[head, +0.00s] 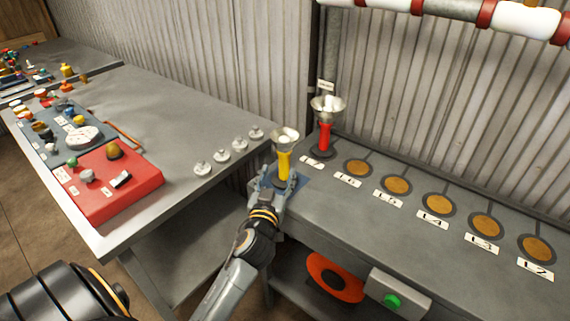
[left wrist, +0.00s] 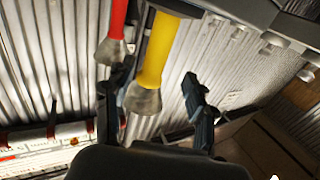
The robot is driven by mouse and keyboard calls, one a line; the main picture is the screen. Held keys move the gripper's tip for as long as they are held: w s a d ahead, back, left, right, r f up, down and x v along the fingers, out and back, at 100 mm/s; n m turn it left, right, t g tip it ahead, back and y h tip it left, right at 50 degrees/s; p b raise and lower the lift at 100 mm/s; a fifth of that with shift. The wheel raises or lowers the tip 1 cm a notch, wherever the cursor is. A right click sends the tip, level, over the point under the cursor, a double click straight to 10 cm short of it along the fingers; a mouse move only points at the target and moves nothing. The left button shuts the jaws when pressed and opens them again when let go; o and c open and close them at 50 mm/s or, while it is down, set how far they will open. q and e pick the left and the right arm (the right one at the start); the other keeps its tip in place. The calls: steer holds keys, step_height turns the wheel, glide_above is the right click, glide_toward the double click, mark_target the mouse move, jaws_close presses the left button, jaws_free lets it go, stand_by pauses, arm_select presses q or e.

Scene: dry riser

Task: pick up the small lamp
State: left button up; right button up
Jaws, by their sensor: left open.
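A yellow lamp-like thing with a silvery flared top (head: 284,165) stands upright on a dark blue patch at the left end of the grey bench. A similar red one (head: 324,137) stands just behind it to the right; I cannot tell for sure which is the small lamp. My left gripper (head: 276,180) is open at the yellow one's lower part. In the left wrist view the yellow one (left wrist: 158,55) shows between the spread fingers (left wrist: 153,108), seen upside down, and the red one (left wrist: 117,25) is beyond the left finger. Contact cannot be told.
The bench (head: 400,225) carries a row of round copper-coloured discs with labels. To the left, a grey table (head: 180,110) holds several small white knobs and a red panel (head: 110,185). A corrugated wall stands close behind. A green button box (head: 392,300) is below the bench front.

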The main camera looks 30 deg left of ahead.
mark_target(283, 164)
arm_select(q)
steer(key=x, duration=0.4)
steer(key=p+x, duration=0.1)
steer(key=x, duration=0.1)
steer(key=shift+w+d+f, duration=0.1)
steer(key=shift+w+d, duration=0.1)
steer(key=shift+w, duration=0.25)
jaws_close()
